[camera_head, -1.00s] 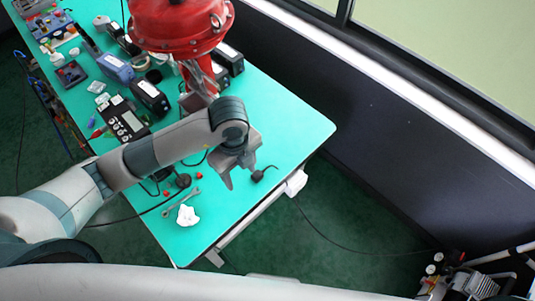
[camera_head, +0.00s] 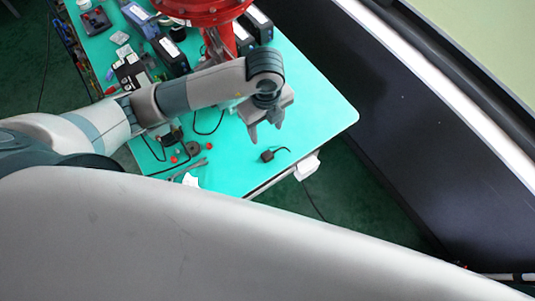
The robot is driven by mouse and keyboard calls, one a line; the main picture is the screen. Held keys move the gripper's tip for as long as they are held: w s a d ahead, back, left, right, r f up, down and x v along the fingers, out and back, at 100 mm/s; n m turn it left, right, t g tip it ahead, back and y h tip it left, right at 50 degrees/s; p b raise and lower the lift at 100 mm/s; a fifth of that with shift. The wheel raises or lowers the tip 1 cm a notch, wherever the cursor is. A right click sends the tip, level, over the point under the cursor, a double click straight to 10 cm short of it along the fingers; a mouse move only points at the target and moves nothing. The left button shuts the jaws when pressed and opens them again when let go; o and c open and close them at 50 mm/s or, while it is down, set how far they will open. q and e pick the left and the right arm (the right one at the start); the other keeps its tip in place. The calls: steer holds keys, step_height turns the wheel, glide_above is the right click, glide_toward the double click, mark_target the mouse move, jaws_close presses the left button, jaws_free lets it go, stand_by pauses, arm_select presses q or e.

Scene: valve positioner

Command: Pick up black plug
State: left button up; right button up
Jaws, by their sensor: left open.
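The small black plug (camera_head: 267,156) lies on the green table top (camera_head: 325,110) near its front edge, with a short dark wire curving off to its right. My left gripper (camera_head: 265,136) points down just behind the plug in the picture, its two fingers apart and nothing between them. A strip of green table shows between the fingertips and the plug, though the height of the gripper above the table is hard to judge. My right gripper is not in view.
A red valve actuator (camera_head: 205,12) stands behind my left arm. Dark boxes (camera_head: 170,55), a spanner (camera_head: 190,168), small red caps and a white crumpled item (camera_head: 191,181) lie to the left. The table's right part is clear. A large pale surface fills the foreground.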

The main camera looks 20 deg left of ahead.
arm_select(q)
glide_above(267, 154)
step_height(267, 154, down, 8)
steer(key=f, duration=0.1)
steer(key=f+b, duration=0.1)
steer(key=shift+s+f+b, duration=0.25)
steer(key=shift+f+b, duration=0.65)
steer(key=shift+f, duration=0.15)
steer(key=f+b, duration=0.4)
steer(key=f, duration=0.1)
steer(key=shift+w+f, duration=0.1)
steer(key=shift+w, duration=0.15)
steer(key=c, duration=1.2)
